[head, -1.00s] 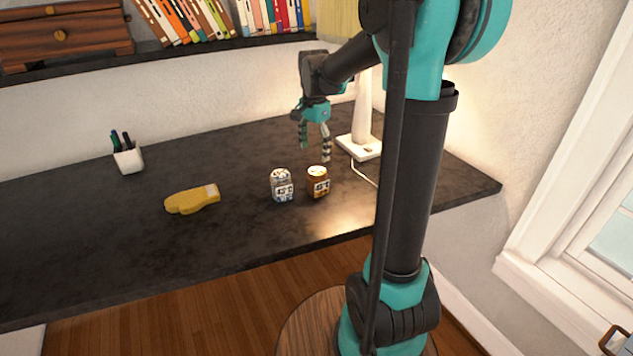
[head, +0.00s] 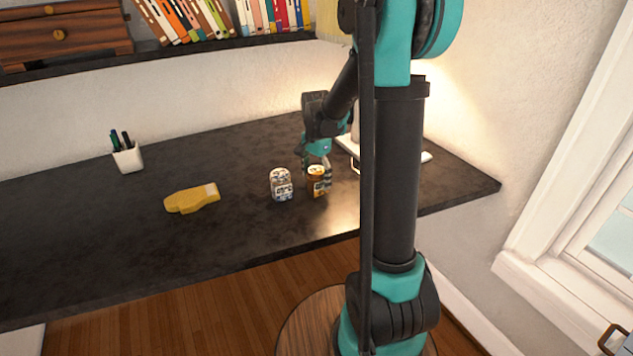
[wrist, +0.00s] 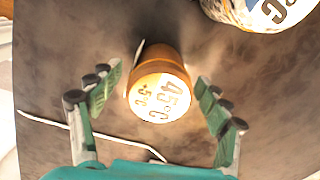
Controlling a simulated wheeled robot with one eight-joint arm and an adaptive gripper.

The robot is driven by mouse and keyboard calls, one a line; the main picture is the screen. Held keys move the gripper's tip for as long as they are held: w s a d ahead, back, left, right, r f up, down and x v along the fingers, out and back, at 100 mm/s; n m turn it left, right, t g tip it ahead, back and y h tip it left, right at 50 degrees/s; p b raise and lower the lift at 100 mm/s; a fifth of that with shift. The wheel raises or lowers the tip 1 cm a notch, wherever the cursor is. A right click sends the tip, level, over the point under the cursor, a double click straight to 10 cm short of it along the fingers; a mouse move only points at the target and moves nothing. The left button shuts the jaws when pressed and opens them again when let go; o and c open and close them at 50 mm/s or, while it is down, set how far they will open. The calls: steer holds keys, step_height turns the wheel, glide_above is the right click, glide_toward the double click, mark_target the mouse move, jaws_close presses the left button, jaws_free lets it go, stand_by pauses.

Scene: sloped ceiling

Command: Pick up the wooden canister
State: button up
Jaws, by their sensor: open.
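The wooden canister (head: 316,182) is a small brown-orange can with a pale lettered face. It stands on the dark desk beside a patterned white-and-blue canister (head: 281,185). My gripper (head: 322,170) is low over the desk, right at the wooden canister and partly behind it. In the wrist view the wooden canister (wrist: 159,85) lies between the two open fingers of my gripper (wrist: 152,100), with a gap on each side. The patterned canister (wrist: 258,10) shows at the top right of that view, outside the fingers.
A lamp base (head: 347,146) with a cord stands close behind my gripper. A yellow bottle-shaped object (head: 191,198) lies to the left, and a white pen cup (head: 128,158) stands farther left. The desk's front edge (head: 250,262) is nearby; the left desk is mostly clear.

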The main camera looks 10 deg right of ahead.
steer(key=c, duration=1.3)
steer(key=shift+r, duration=0.15)
